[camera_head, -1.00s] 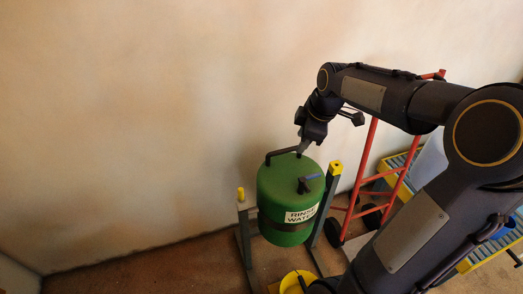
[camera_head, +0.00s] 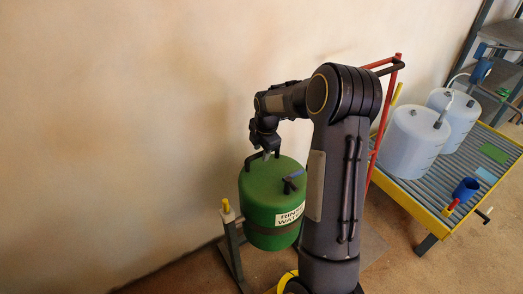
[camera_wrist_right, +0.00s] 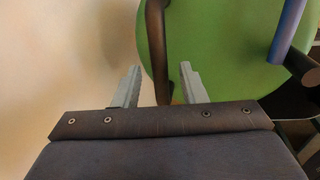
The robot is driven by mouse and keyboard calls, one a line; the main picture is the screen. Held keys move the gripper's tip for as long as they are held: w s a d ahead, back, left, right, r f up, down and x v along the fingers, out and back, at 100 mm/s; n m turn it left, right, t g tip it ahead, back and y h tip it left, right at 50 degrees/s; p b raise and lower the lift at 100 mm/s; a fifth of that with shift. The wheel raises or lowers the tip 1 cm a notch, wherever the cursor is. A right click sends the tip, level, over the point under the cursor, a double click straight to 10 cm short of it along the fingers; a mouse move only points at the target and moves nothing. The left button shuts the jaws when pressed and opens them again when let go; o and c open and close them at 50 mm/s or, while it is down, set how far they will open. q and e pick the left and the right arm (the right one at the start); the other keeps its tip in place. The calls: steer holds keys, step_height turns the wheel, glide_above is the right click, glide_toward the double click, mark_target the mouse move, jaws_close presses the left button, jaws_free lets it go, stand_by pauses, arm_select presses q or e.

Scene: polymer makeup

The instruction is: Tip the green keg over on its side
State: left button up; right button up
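The green keg (camera_head: 262,212) with a "RINSE WATER" label hangs about upright in a stand with a yellow-topped post (camera_head: 227,207). A dark bent handle (camera_head: 251,161) rises from its top, with a blue-handled tap (camera_head: 293,180) beside it. My right gripper (camera_head: 268,154) is over the keg's top at the handle. In the right wrist view, its two fingers (camera_wrist_right: 160,88) are apart, with the dark handle (camera_wrist_right: 156,40) showing between them against the green keg (camera_wrist_right: 215,35). I cannot tell whether they touch it. My left gripper is out of view.
My right arm hides the stand's right side. A red frame (camera_head: 383,118) stands behind my arm. The wall is close behind the keg.

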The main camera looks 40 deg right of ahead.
steer(key=shift+f, duration=0.15)
jaws_close()
steer(key=shift+a, duration=0.1)
